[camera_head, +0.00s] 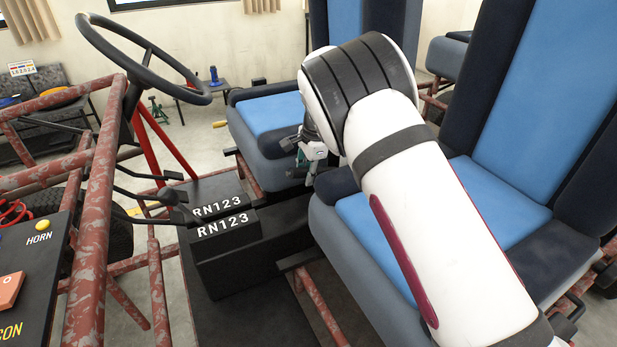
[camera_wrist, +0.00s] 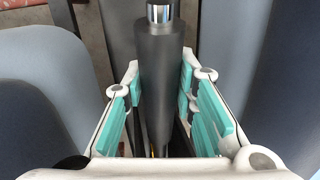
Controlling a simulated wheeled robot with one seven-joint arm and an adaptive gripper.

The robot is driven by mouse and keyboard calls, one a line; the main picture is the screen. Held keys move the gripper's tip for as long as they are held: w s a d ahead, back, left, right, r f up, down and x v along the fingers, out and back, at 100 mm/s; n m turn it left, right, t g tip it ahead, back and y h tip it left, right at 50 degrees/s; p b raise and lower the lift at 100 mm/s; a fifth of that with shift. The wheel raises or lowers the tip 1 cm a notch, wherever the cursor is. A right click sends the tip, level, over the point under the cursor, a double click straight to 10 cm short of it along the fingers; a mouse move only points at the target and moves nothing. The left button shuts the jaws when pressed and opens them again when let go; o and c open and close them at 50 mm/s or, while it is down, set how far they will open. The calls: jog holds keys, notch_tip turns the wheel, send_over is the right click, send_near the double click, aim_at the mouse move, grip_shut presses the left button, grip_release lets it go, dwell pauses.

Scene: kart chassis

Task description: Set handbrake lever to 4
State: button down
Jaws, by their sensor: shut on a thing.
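The handbrake lever (camera_wrist: 160,70) shows in the wrist view as a dark grey cylindrical grip with a shiny metal end at the top. My gripper (camera_wrist: 160,92) has its teal-padded fingers on both sides of this grip and is shut on it. In the head view my gripper (camera_head: 312,152) is between the two blue seats, partly behind my white arm. I cannot make out the lever in the head view. The lever's base and any position marks are hidden.
Blue seats (camera_head: 268,112) and (camera_head: 490,190) flank the gripper closely. A black box marked RN123 (camera_head: 225,250), a steering wheel (camera_head: 140,60) and rusty red frame tubes (camera_head: 95,230) stand to the left. A panel with a HORN button (camera_head: 42,225) is at the lower left.

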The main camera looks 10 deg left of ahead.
jog(key=w+d+r+y, duration=0.1)
jog(key=r, duration=0.2)
jog(key=w+d+r+g+y+b, duration=0.1)
jog(key=d+r, duration=0.1)
jog(key=r, duration=0.1)
jog(key=w+d+r+g+y+b, duration=0.1)
jog(key=r, duration=0.3)
jog(key=shift+d, duration=0.15)
jog(key=c, duration=1.3)
grip_release()
jog(key=v, duration=1.2)
jog(key=shift+d, duration=0.15)
jog(key=shift+f, duration=0.1)
